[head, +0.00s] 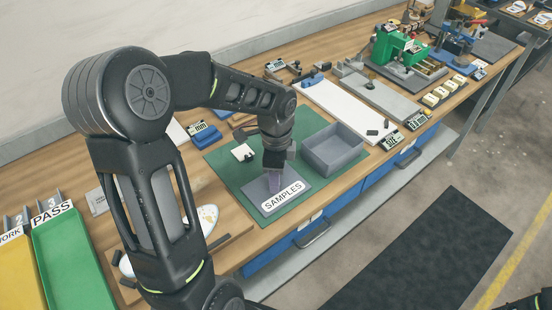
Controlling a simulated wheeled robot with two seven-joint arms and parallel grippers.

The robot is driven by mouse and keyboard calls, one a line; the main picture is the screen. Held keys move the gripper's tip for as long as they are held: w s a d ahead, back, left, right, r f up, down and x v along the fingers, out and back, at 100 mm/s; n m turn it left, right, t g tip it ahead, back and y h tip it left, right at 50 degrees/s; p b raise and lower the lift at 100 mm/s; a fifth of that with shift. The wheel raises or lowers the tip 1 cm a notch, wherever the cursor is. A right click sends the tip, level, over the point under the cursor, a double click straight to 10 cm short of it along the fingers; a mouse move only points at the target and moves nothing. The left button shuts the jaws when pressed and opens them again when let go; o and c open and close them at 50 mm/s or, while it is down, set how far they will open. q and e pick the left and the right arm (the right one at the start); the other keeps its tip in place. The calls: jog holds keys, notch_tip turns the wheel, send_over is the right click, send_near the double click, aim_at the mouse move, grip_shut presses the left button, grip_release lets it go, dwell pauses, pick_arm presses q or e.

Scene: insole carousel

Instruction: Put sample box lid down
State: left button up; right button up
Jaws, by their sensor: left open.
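The sample box lid (256,191) is a flat grey panel with a white "SAMPLES" label. It lies on the green mat (228,168), near the mat's front edge. The open grey sample box (333,150) stands to its right, apart from it, with its top uncovered. My left gripper (275,179) points down just over the lid's back part and is open. A small purplish piece shows at its fingertips; I cannot tell whether the fingers touch it.
A small white-topped item (243,152) sits on the mat behind my gripper. Green PASS tray (75,257) and a yellow tray stand at the left. A white board (345,110) and several tools line the bench to the right. The bench's front edge runs close to the lid.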

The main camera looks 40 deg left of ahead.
pick_arm(q)
notch_tip(320, 180, up, 12)
jog(key=shift+f+b, duration=0.25)
jog(key=shift+b, duration=0.1)
jog(key=shift+f, duration=0.1)
dwell(0.7)
